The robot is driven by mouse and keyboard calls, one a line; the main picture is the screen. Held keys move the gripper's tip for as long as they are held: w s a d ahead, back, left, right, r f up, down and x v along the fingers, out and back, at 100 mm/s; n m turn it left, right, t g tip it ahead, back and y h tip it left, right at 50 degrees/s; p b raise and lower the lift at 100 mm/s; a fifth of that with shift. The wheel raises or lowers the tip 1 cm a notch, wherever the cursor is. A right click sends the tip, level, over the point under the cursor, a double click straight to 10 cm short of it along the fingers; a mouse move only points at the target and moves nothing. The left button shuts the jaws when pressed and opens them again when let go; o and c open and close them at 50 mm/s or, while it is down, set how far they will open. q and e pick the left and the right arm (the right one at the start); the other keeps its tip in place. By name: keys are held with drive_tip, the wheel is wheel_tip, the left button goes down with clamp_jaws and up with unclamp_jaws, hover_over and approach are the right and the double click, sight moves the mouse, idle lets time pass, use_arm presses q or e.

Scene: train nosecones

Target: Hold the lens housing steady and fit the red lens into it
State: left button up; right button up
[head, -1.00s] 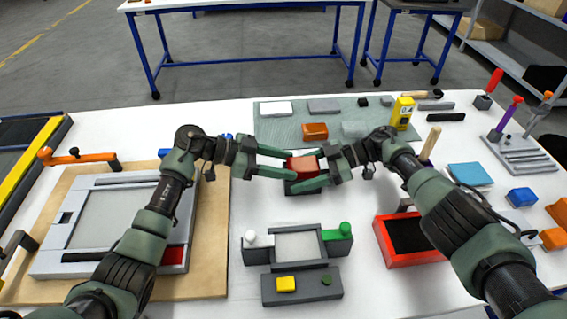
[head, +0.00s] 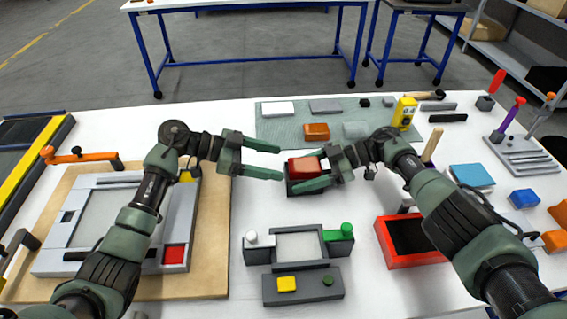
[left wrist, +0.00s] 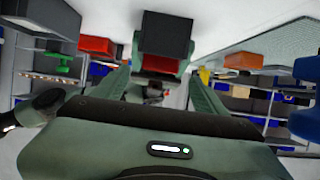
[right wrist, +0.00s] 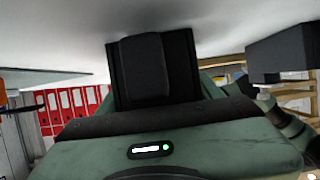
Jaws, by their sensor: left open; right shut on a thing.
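The red lens (head: 304,166) sits on top of the dark lens housing (head: 300,187), which stands on the white table. I cannot tell how deep the lens sits in it. My right gripper (head: 312,171) is shut on the housing from the right. My left gripper (head: 281,163) is open and empty, just left of the housing, its fingers pointing at it. In the left wrist view, which looks upside down, the dark housing (left wrist: 167,33) and red lens (left wrist: 160,65) show ahead of the open fingers. In the right wrist view the dark housing (right wrist: 150,70) fills the middle and hides the fingertips.
A grey-green mat (head: 285,130) behind holds an orange block (head: 316,131) and several other parts. A grey fixture (head: 300,285) with coloured knobs stands in front. A red tray (head: 385,240) is at right, a framed board (head: 215,215) at left. The table around the housing is clear.

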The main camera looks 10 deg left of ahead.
use_arm(q)
drive_tip(key=v, duration=0.8)
drive_tip(key=shift+r, duration=0.1)
use_arm(e)
drive_tip(key=o, duration=1.7)
drive_tip(key=shift+o, duration=0.2)
drive_tip(key=shift+d, duration=0.1)
